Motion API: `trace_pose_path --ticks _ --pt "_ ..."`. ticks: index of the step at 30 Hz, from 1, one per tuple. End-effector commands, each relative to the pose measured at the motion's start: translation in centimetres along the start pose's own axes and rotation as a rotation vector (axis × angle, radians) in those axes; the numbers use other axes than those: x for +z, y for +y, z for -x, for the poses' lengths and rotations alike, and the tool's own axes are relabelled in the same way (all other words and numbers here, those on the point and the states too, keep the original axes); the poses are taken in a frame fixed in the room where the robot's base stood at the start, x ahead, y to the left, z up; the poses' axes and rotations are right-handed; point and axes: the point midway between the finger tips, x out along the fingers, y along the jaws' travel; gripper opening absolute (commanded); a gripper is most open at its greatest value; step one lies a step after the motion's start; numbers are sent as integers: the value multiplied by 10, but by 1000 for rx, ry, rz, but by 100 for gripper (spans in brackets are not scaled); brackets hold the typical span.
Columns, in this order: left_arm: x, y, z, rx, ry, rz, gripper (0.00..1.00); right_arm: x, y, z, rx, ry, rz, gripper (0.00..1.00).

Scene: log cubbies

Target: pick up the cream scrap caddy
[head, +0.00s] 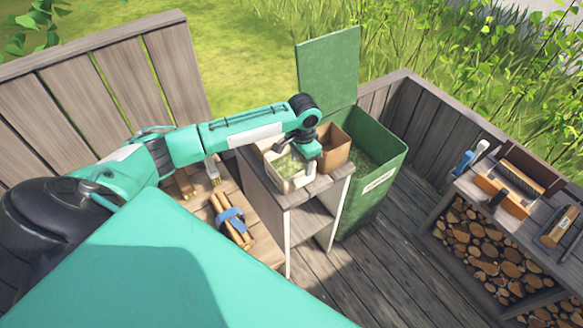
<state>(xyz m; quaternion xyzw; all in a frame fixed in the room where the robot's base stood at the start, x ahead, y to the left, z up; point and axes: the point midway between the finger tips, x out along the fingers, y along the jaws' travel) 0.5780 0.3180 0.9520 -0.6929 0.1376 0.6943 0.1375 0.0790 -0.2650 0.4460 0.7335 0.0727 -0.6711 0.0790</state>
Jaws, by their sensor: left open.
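The cream scrap caddy (297,184) stands on the top of a small wooden cabinet, with green scraps inside. My left arm reaches across from the left. My left gripper (309,168) points down at the caddy's right side. It is open, and its fingertips are small and partly hidden, so I cannot tell whether they touch the rim. The gripper covers part of the caddy's right and back. My right gripper is not in view.
A brown box (335,150) stands right behind the caddy. A green bin (377,200) with a raised lid (329,68) is beside the cabinet (313,194). Tied sticks (243,233) lie to the left. A log bench (500,215) with tools stands right. The deck between is clear.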

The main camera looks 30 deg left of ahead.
Motion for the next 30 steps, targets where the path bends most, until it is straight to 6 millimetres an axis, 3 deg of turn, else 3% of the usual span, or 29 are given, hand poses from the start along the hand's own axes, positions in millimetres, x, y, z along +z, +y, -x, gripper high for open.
trace_pose_path --ticks 8,16,25,30 --pt "-1 4 -20 1 -1 -1 55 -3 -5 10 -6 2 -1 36" --pt "-3 8 -57 0 0 0 55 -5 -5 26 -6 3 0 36" --pt "-3 8 -65 -1 2 -2 55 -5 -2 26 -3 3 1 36" --pt "-3 8 -65 -1 2 -2 24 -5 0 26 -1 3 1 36"
